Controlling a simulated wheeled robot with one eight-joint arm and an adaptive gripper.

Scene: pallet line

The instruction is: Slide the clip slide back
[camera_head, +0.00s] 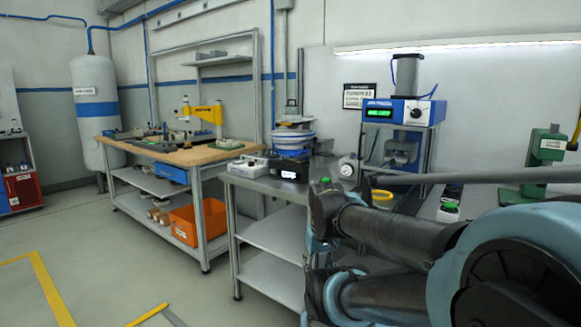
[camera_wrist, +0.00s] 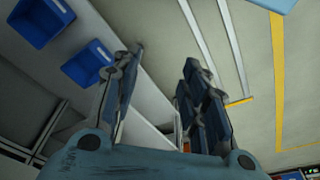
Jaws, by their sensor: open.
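My gripper (camera_wrist: 160,72) shows in the wrist view with its two fingers spread apart. It is open and nothing is between the fingers. It is over the floor and shelving, apart from any object. I cannot make out the clip slide in either view. In the head view my arm fills the lower right and hides part of the bench behind it.
A steel bench (camera_head: 262,184) stands in the middle, with a blue-topped press (camera_head: 398,111) behind my arm. A wooden-topped bench (camera_head: 190,155) with a yellow-armed device (camera_head: 205,112) stands left. Blue bins (camera_wrist: 88,64) show in the wrist view. The left floor is clear.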

